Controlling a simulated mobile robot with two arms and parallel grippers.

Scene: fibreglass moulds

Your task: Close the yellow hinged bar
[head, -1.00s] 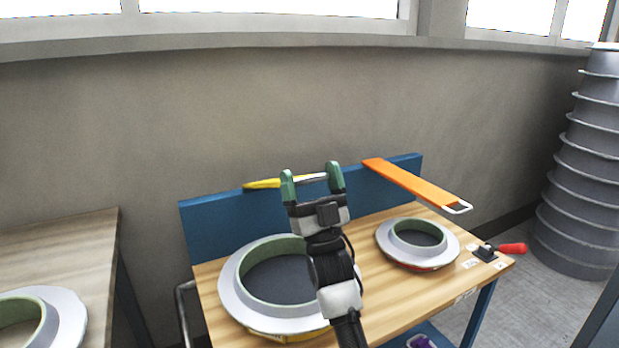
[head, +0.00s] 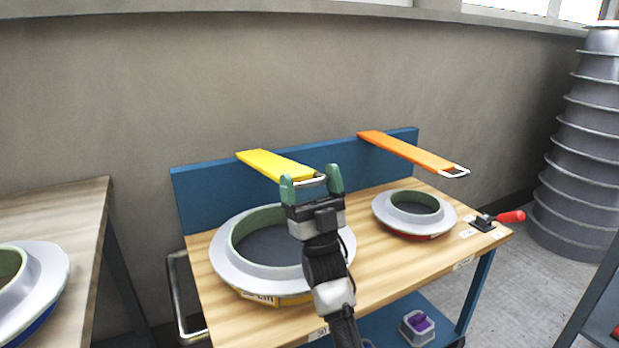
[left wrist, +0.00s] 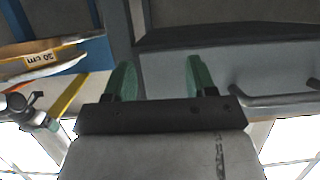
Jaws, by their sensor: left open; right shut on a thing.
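The yellow hinged bar (head: 275,165) is attached at the top of the blue back board and reaches forward over the large ring mould (head: 228,270). Its free end is still above the mould, apart from it. My right gripper (head: 311,182) is shut on the handle at that free end and partly hides it. My left gripper (left wrist: 158,78) shows only in the left wrist view, open and empty. The mould's "30 cm" label and a yellow strip, probably the bar, show at the left of that view.
An orange bar (head: 415,152) sticks out over a smaller ring mould (head: 412,214). A red-handled clamp (head: 497,219) sits at the bench's right edge. Another table (head: 75,215) with a mould stands at left. A tall grey ribbed stack (head: 580,150) stands at right.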

